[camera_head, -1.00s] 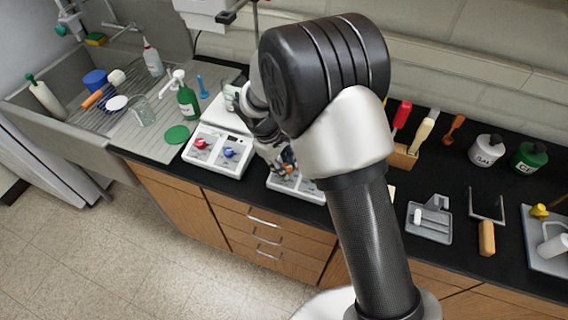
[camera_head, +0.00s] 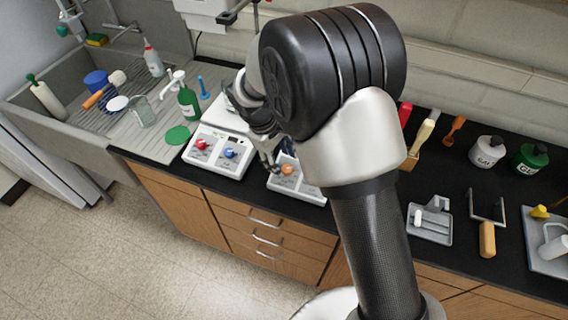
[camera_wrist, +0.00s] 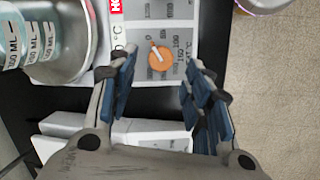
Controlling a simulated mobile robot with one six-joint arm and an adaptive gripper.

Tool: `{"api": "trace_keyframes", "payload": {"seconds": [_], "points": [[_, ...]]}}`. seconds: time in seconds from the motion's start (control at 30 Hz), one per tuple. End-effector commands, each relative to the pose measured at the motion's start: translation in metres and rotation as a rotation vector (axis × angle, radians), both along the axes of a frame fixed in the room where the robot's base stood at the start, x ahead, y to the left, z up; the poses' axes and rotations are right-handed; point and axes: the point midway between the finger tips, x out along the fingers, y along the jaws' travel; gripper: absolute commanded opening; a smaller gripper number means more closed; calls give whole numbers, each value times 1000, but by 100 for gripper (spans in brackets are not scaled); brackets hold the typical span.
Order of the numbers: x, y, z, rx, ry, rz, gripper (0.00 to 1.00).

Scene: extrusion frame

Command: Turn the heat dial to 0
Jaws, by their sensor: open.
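The heat dial is an orange round knob (camera_wrist: 160,54) with a pale pointer line slanting to the upper left. It sits on a light panel with a printed scale and °C marks; I cannot tell the exact setting. In the head view the orange dial (camera_head: 288,169) is on the front of a white hot plate (camera_head: 310,192), partly hidden behind my arm. My gripper (camera_wrist: 162,78) is open, its blue-padded fingers apart on either side of the dial's line in the wrist view, with nothing between them. In the head view my gripper (camera_head: 271,163) is just left of the dial.
A second white device with a red knob (camera_head: 201,145) and a blue knob (camera_head: 230,153) stands to the left. A clear glass vessel with volume marks (camera_wrist: 50,40) is left of the dial panel. A green bottle (camera_head: 188,100) stands farther left, near the sink.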

Motion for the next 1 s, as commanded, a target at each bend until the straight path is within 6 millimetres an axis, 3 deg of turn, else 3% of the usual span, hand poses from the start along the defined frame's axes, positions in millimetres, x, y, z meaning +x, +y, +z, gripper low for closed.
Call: {"api": "trace_keyframes", "payload": {"seconds": [0.2,0.4,1.0], "points": [[-3,12,47,3,-5,0,46],[-5,19,72,1,-2,1,46],[-6,20,78,1,-1,0,46]]}}
